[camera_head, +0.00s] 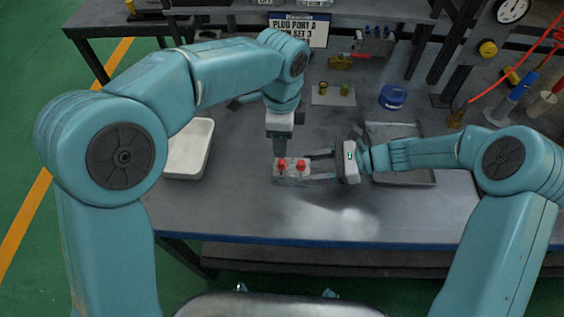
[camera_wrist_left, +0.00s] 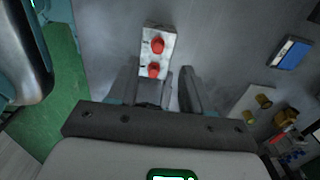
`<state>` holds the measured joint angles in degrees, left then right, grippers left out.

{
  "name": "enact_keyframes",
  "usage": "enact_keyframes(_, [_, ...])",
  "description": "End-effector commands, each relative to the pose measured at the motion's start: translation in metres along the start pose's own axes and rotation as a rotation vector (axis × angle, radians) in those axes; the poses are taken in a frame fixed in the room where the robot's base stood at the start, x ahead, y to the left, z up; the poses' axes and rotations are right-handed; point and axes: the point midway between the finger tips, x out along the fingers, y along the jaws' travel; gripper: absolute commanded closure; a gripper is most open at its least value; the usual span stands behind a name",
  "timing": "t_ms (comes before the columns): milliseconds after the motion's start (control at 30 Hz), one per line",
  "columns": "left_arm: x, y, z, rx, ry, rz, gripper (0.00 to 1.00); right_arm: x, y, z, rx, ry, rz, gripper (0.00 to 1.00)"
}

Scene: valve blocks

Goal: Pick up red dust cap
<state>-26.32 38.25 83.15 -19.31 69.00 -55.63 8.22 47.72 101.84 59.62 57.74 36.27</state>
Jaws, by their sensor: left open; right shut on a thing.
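Two red dust caps, one at the left (camera_head: 282,163) and one at the right (camera_head: 301,166), sit on top of a small grey valve block (camera_head: 291,177). The left wrist view also shows both caps, one farther (camera_wrist_left: 157,45) and one nearer (camera_wrist_left: 153,70), on the block (camera_wrist_left: 162,30). My right gripper (camera_head: 309,167) is shut on the block's right end, holding it over the table. My left gripper (camera_head: 280,151) points down just behind the left cap. Its fingers are apart in the left wrist view (camera_wrist_left: 160,80), with nothing visibly held. I cannot tell whether they touch the cap.
A white tray (camera_head: 205,128) lies at the left, and a grey metal tray (camera_head: 405,131) lies behind my right forearm. A plate with brass plugs (camera_head: 333,99) and a blue round item (camera_head: 393,96) stand farther back. The table front (camera_head: 300,215) is clear.

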Motion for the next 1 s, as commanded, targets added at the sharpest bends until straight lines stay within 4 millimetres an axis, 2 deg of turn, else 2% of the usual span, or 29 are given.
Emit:
enact_keyframes(100, [0.017,0.0,0.0,-0.001,0.0,0.0,0.5,0.0,0.0,0.001,0.0,-0.001,-0.001,0.96])
enact_keyframes(267, [0.031,0.001,0.0,0.0,0.0,0.002,0.5,0.0,0.0,0.001,0.0,-0.001,-0.001,0.96])
enact_keyframes(500, [0.068,0.004,-0.002,-0.001,0.0,0.002,0.5,0.0,0.0,0.001,0.0,-0.001,-0.001,0.96])
enact_keyframes(600, [0.074,0.004,-0.002,-0.001,0.001,0.0,0.5,0.0,0.0,0.001,0.0,-0.001,-0.001,0.96])
enact_keyframes(800, [0.075,0.003,-0.002,-0.001,0.002,-0.001,0.5,0.0,0.0,0.001,0.0,-0.001,-0.001,0.96])
enact_keyframes(833, [0.075,0.003,-0.002,-0.001,0.002,-0.001,0.54,0.0,0.0,0.001,0.0,-0.001,-0.001,0.96])
enact_keyframes(967, [0.075,0.003,-0.002,-0.001,0.002,-0.001,0.96,0.0,0.0,0.001,0.0,-0.001,-0.001,0.96])
enact_keyframes(1000, [0.075,0.003,-0.002,-0.001,0.002,-0.001,1.0,0.0,0.0,0.001,0.0,-0.001,-0.001,0.96])
